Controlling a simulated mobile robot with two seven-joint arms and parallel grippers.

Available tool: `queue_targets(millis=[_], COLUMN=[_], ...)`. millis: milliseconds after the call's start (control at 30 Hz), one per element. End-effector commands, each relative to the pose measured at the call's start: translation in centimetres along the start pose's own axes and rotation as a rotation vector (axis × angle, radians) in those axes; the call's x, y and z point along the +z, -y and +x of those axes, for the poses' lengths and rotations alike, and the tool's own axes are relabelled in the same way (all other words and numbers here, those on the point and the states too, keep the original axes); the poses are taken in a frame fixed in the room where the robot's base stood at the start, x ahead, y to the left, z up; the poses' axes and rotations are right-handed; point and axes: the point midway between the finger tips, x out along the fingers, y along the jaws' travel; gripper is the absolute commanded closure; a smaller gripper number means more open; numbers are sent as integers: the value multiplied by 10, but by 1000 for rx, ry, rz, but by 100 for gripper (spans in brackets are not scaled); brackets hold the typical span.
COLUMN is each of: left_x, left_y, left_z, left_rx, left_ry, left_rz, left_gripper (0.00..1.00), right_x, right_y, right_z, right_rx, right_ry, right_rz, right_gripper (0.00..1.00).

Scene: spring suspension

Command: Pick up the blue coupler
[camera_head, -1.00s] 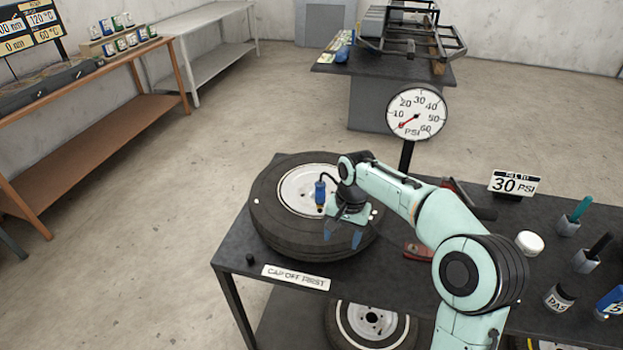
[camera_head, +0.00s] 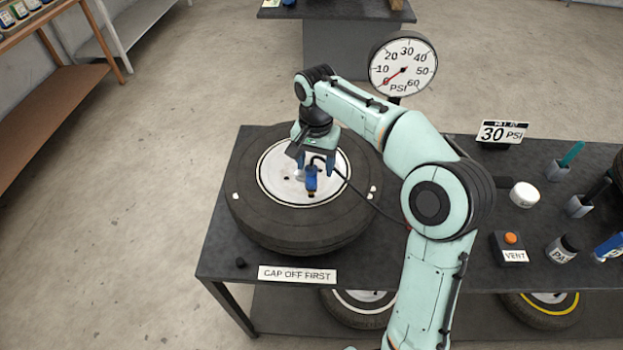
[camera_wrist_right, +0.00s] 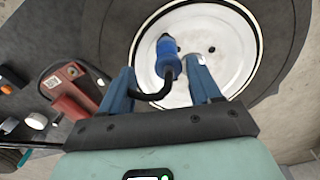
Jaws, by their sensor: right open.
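The blue coupler (camera_head: 311,181) is over the wheel of the tyre lying on the table, with a black hose attached. In the right wrist view the coupler (camera_wrist_right: 167,60) lies in line with the gap between the fingers, mostly beyond their tips. My right gripper (camera_head: 315,167) is open over the wheel, its fingers pointing down close to the coupler. The fingers (camera_wrist_right: 162,75) show no clear contact with it. Whether the coupler rests on the wheel cannot be told. My left gripper is out of view.
The tyre (camera_head: 310,238) fills the table's left end, with a "CAP OFF FIRST" sign (camera_head: 297,274) and a small black cap (camera_head: 240,262) in front. The pressure gauge (camera_head: 403,66) stands behind. A red tool (camera_wrist_right: 72,88) shows beside the tyre in the wrist view.

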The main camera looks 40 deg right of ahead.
Motion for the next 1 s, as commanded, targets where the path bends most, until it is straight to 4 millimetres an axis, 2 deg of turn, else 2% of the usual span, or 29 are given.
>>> queue_targets(millis=[233,500,800,867,1000], left_x=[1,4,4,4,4], left_y=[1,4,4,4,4], left_z=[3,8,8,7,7], left_rx=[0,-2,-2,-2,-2], left_ry=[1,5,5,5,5], left_rz=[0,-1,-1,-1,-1], left_gripper=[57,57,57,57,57], right_x=[0,0,0,0,0], right_y=[2,5,6,6,6], right_z=[18,56,60,60,60], right_rx=[-1,-1,-4,-4,-4], right_ry=[0,0,-2,-2,-2], right_rz=[-2,0,-1,-1,-1], right_gripper=[37,37,37,53,99])
